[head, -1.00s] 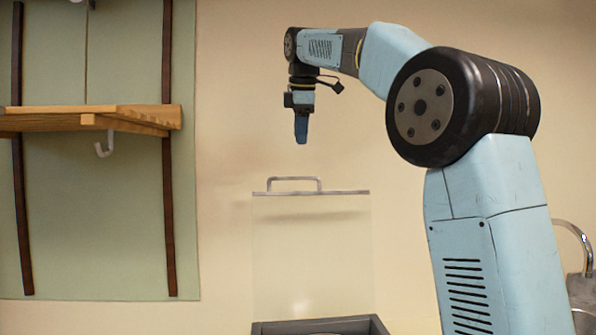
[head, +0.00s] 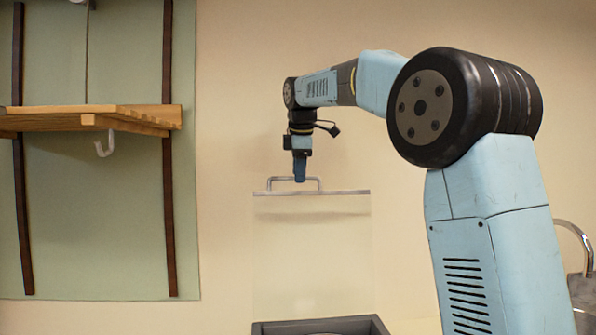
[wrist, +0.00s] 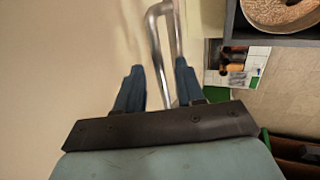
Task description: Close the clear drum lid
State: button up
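The clear lid (head: 312,250) stands upright in the head view, with a metal strip along its top edge. A metal bar handle (head: 270,184) rises from that strip; it also shows in the wrist view (wrist: 153,35). My gripper (head: 300,179) points down at the handle, its fingertips at the height of the bar. In the wrist view my gripper (wrist: 158,72) has its two blue fingers apart, with the handle between them and a gap visible on the left. The grey box rim (head: 318,326) shows below the lid, cut off by the frame.
In the wrist view the grey box (wrist: 275,39) at top right holds a round tan thing (wrist: 280,10). A metal curved pipe (head: 580,240) is at the far right.

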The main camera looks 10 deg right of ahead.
grip_shut()
dwell(0.4)
jog(key=shift+a, duration=0.1)
